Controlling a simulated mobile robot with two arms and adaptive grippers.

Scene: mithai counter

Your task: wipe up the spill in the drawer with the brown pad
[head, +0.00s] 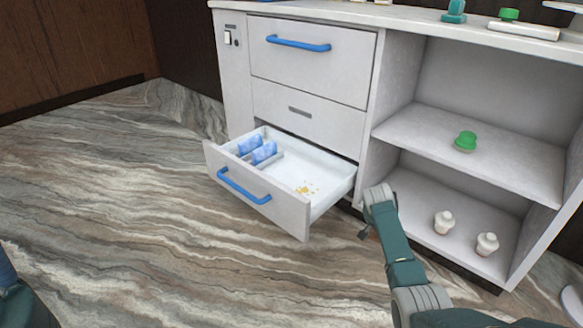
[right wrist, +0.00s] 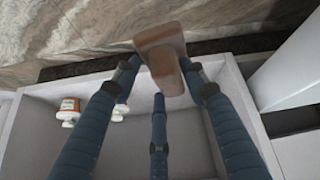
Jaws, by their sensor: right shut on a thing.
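The drawer (head: 288,213) is pulled open low in the white counter. The spill (head: 307,190), a patch of small yellow-orange spots, lies on its white floor toward the right. My right gripper (head: 364,234) is outside the drawer, just to its right, in front of the lower shelf; its fingers are mostly hidden in the head view. In the right wrist view its fingers are closed on the brown pad (right wrist: 163,55), a block with a broad flat end. The pad cannot be made out clearly in the head view. My left gripper is not in view.
Blue packets (head: 263,152) stand in the left part of the drawer, behind a low divider. White jars (head: 444,221) stand on the lower shelf and a green-topped item (head: 465,141) on the shelf above. The marbled floor (head: 120,220) before the counter is clear.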

